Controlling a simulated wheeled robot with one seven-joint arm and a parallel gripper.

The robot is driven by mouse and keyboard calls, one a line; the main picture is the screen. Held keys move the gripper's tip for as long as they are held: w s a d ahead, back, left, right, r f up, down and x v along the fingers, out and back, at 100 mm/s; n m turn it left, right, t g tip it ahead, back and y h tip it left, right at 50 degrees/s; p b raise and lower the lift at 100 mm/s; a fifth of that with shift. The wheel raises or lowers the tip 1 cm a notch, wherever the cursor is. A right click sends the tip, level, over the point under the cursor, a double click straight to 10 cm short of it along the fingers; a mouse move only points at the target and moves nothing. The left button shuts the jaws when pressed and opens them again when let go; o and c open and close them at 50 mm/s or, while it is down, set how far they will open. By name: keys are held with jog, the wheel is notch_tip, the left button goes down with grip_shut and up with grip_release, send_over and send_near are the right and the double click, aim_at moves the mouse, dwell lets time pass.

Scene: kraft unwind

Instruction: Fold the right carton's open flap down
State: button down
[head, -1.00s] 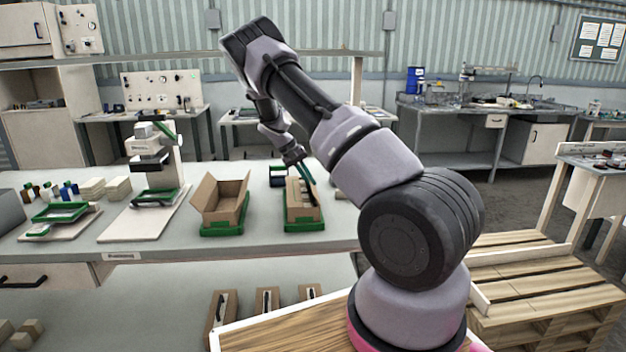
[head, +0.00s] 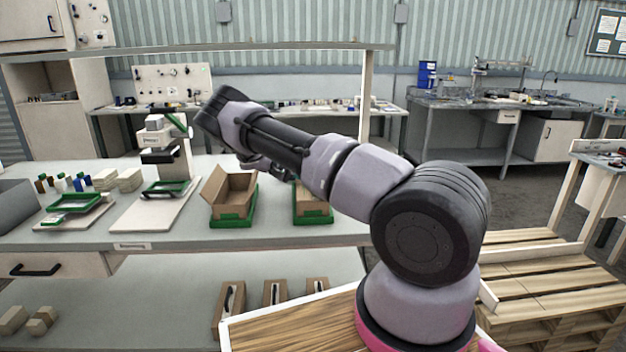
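The right carton (head: 312,202) is a brown box in a green base on the bench, right of the middle. My arm crosses in front of its top, so its flap and upper edge are hidden. The left carton (head: 236,205) stands beside it in its own green base (head: 236,220), with one flap tilted up and out at its left. My gripper (head: 272,169) is mostly hidden behind my forearm, between and above the two cartons. Its fingertips do not show clearly, and I cannot tell whether it touches the right carton.
A white press-like device (head: 166,150) stands left of the cartons, with a green frame (head: 75,203) and small blocks farther left. A shelf beam (head: 200,49) runs above the bench. Several small cartons (head: 230,300) sit below. Wooden pallets (head: 545,260) are at the right.

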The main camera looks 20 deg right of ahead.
jog(key=shift+f, duration=0.1)
dwell(0.3)
jog(key=c, duration=1)
grip_release()
jog(key=shift+c, duration=0.2)
